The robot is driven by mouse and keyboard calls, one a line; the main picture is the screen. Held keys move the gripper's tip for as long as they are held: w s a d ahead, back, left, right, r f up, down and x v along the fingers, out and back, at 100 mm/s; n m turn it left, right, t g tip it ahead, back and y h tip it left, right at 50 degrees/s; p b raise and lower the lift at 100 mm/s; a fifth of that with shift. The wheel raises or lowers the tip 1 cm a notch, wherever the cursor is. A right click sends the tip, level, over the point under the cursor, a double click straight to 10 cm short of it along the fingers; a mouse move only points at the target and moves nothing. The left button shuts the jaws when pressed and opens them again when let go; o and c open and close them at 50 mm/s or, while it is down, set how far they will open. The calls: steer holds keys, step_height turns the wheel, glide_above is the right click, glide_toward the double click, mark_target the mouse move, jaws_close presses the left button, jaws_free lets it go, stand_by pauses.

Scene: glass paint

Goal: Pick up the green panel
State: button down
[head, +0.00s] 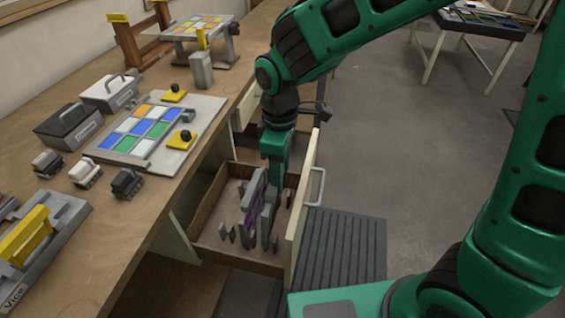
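My gripper (276,180) points down into an open drawer (209,202) under the workbench. Its fingertips are among upright pieces there, and I cannot tell whether they are open or shut on anything. A purple-tinted panel with a grey edge (255,203) stands upright in the drawer, just left of my gripper. I cannot make out a separate green panel in the drawer; the green at my gripper blends with its own body. Green panes (157,130) show in a flat grid with blue, white and orange panes on the bench.
The drawer front with its handle (318,187) stands close on the right of my gripper. Small grey uprights (232,233) stand in the drawer. The bench (40,160) holds toolboxes (68,124), yellow-handled tools and a vice (45,235).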

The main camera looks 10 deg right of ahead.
steer(key=s+a, duration=0.5)
steer(key=s, duration=0.9)
steer(key=c, duration=1.5)
jaws_free()
steer(key=shift+c, duration=0.2)
steer(key=shift+w, duration=0.1)
steer(key=c, duration=0.3)
step_height(320, 180, up, 17)
stand_by(0.5)
stand_by(0.4)
